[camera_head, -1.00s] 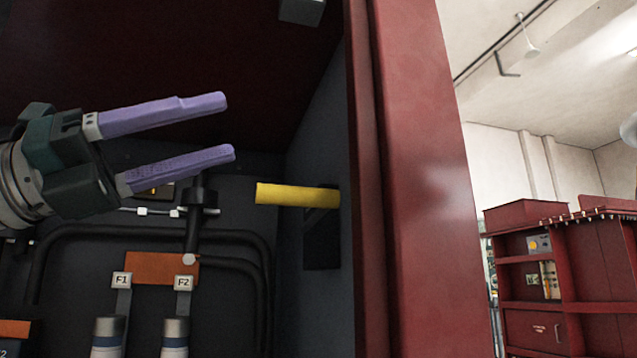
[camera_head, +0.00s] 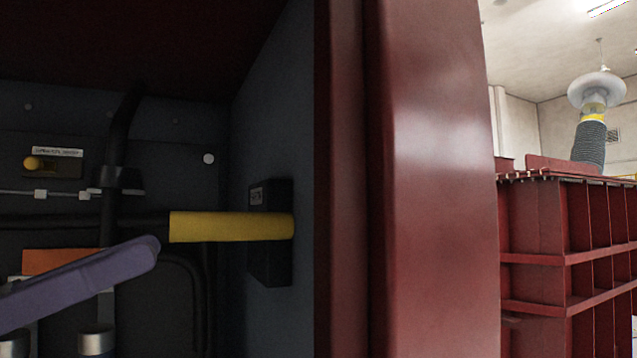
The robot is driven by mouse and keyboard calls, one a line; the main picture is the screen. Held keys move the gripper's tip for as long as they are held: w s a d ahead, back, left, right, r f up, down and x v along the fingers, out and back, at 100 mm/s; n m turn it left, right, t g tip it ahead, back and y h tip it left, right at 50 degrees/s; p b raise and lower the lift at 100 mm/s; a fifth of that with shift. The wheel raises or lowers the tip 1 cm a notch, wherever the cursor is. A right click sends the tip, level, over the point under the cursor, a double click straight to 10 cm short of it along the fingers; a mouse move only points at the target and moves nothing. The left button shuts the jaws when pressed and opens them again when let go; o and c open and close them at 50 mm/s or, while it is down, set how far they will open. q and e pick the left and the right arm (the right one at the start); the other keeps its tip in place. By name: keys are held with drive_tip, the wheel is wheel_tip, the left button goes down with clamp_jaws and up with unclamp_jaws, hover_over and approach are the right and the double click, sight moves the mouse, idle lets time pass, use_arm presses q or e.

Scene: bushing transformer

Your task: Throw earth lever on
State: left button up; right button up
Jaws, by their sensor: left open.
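The yellow lever handle (camera_head: 230,227) sticks out leftward, about level, from a dark mounting box (camera_head: 270,262) on the cabinet's right inner wall. I take it to be the earth lever; the label on the box is too small to read. One purple finger of my left gripper (camera_head: 85,285) shows at the lower left, below and left of the handle's free end. A visible gap lies between fingertip and handle in the picture. The other finger is out of the frame. The left gripper holds nothing that I can see. My right gripper is not in view.
The red cabinet frame (camera_head: 430,190) stands right of the handle. A red ribbed transformer (camera_head: 600,245) stands outside at the right.

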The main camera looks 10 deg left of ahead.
sight(221, 229)
use_arm(q)
drive_tip(key=p+x, duration=0.2)
drive_tip(key=x, duration=0.7)
drive_tip(key=shift+w+p, duration=0.15)
drive_tip(key=shift+p, duration=0.25)
drive_tip(key=shift+w+d, duration=0.2)
drive_tip(key=shift+d, duration=0.15)
drive_tip(key=shift+c, duration=0.4)
clamp_jaws()
drive_tip(key=shift+r, duration=0.1)
